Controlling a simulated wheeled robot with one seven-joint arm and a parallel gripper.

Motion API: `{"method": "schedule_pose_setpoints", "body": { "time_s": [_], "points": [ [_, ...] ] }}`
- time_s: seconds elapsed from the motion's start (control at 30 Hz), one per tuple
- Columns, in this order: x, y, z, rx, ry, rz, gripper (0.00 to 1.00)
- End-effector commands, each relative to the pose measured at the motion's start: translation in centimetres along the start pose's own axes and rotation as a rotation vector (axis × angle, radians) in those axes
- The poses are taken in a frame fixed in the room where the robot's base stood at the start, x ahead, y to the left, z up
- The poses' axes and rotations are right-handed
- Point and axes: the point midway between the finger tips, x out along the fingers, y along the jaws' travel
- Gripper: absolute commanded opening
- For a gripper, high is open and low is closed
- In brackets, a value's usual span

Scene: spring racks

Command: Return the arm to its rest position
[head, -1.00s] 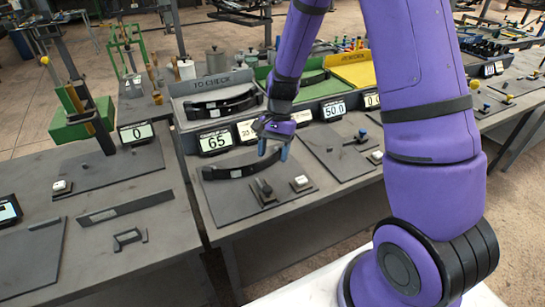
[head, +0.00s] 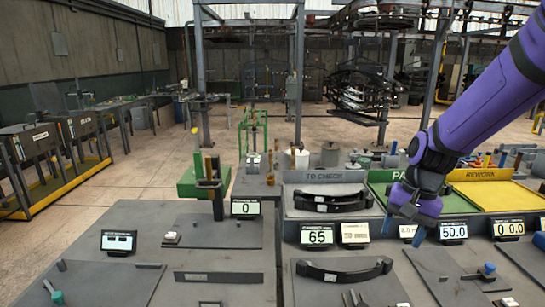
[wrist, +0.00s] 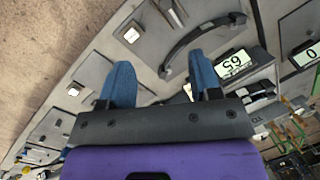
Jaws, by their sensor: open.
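My purple arm comes in from the upper right of the head view. My gripper (head: 402,226) hangs above the bench in front of the green tray. In the wrist view its two blue fingers (wrist: 160,85) stand apart with nothing between them. A black curved spring (head: 343,270) lies on the grey plate below and to the left of the gripper in the head view. It also shows beyond the fingers in the wrist view (wrist: 200,38). The gripper is apart from it.
The grey TO CHECK tray (head: 287,200) holds black springs. The green tray (head: 385,190) and yellow REWORK tray (head: 500,192) stand to its right. A display reading 65 (head: 317,235) stands in front. A green stand (head: 205,182) is at left. Open floor lies behind.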

Motion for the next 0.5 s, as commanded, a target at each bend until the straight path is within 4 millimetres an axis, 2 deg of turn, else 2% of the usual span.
{"method": "schedule_pose_setpoints", "body": {
  "time_s": [0.03, 0.2, 0.5],
  "points": [
    [-1.5, 0.3, 0.9, -0.03, 0.032, -0.006, 0.58],
    [-5.2, 1.3, 3.5, -0.132, 0.124, -0.012, 0.58],
    [-10.5, 3.9, 8.8, -0.301, 0.29, -0.004, 0.58]
  ]
}}
